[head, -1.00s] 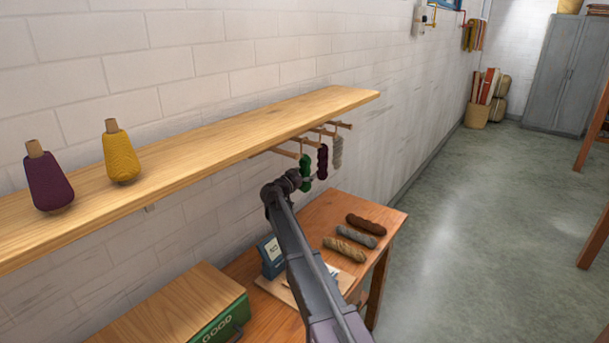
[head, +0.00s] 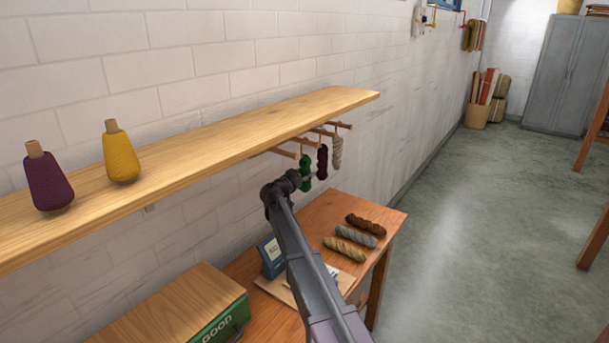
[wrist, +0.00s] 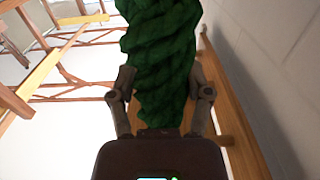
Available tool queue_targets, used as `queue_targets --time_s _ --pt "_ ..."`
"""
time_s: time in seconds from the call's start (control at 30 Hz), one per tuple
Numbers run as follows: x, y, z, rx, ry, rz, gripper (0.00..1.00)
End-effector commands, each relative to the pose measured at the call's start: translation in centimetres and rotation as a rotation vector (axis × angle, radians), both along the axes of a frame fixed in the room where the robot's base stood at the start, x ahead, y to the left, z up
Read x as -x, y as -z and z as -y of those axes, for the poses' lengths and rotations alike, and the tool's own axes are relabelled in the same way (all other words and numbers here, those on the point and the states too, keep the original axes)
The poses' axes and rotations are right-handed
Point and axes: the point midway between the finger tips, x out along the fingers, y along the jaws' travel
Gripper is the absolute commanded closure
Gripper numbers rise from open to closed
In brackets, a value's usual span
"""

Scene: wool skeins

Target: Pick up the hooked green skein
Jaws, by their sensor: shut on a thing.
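The green skein (head: 305,170) hangs below the shelf at the nearest wooden peg, partly hidden by my arm in the head view. In the wrist view the green skein (wrist: 163,60) fills the middle, with its twisted strands between my fingers. My gripper (wrist: 165,92) is shut on it, one finger on each side. In the head view my gripper's fingertips are mostly hidden behind my wrist. I cannot tell whether the skein's loop still bears on the peg.
A dark purple skein (head: 322,162) and a grey skein (head: 337,152) hang on pegs just beyond. The wooden shelf (head: 220,130) is close above, with purple (head: 48,180) and yellow (head: 121,155) cones. Several skeins lie on the table (head: 318,215) below. The wall is close behind.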

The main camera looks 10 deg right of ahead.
Motion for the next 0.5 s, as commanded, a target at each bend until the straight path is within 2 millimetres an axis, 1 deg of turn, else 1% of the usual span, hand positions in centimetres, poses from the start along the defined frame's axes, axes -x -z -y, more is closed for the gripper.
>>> queue_targets --time_s 0.27,0.5 --pt "0.0 -0.3 0.0 0.0 0.0 0.0 0.8" --pt "0.0 -1.5 0.0 0.0 0.0 0.0 0.8"
